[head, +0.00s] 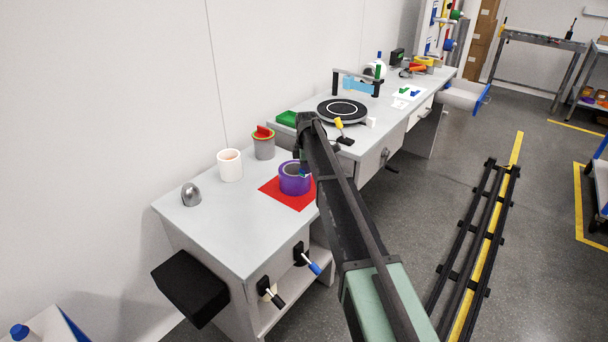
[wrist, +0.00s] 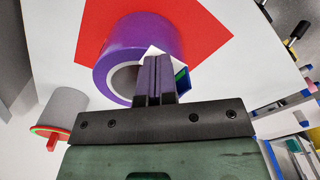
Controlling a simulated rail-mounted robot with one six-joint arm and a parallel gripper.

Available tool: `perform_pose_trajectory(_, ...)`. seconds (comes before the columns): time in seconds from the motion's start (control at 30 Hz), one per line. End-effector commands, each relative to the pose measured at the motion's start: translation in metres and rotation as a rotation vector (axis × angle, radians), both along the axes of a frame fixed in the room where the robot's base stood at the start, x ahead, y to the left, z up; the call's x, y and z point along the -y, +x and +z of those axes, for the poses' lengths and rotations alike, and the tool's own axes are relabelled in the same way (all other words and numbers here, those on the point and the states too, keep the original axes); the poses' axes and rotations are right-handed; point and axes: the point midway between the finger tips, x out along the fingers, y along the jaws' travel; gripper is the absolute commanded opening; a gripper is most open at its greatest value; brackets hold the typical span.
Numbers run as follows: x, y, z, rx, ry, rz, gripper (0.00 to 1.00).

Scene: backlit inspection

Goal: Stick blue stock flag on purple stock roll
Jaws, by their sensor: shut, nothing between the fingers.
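The purple stock roll (head: 294,183) stands on a red mat (head: 288,202) on the near bench. It also shows in the wrist view (wrist: 120,58), with its pale core facing me. My gripper (wrist: 157,62) is shut and empty, its fingertips right beside the roll's edge; in the head view it is mostly hidden by my arm. A small blue flag with a green edge (wrist: 183,80) shows just right of the fingers, with a white piece by the fingertips. The fingers partly hide where the flag meets the roll, so I cannot tell whether it is attached.
A white cup (head: 230,168), a grey bin with red contents (head: 263,147) and a metal dome (head: 191,195) stand left of the mat. A black turntable (head: 343,110) and a white card with green and blue pieces (head: 407,94) lie farther back.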

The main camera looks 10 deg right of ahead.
Motion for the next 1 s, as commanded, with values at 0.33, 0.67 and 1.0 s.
perform_pose_trajectory(0.33,0.0,0.0,0.024,0.0,0.0,0.0,0.0)
perform_pose_trajectory(0.67,0.0,0.0,0.041,0.0,0.0,0.0,0.0)
perform_pose_trajectory(1.0,0.0,0.0,0.058,0.0,0.0,0.0,0.0)
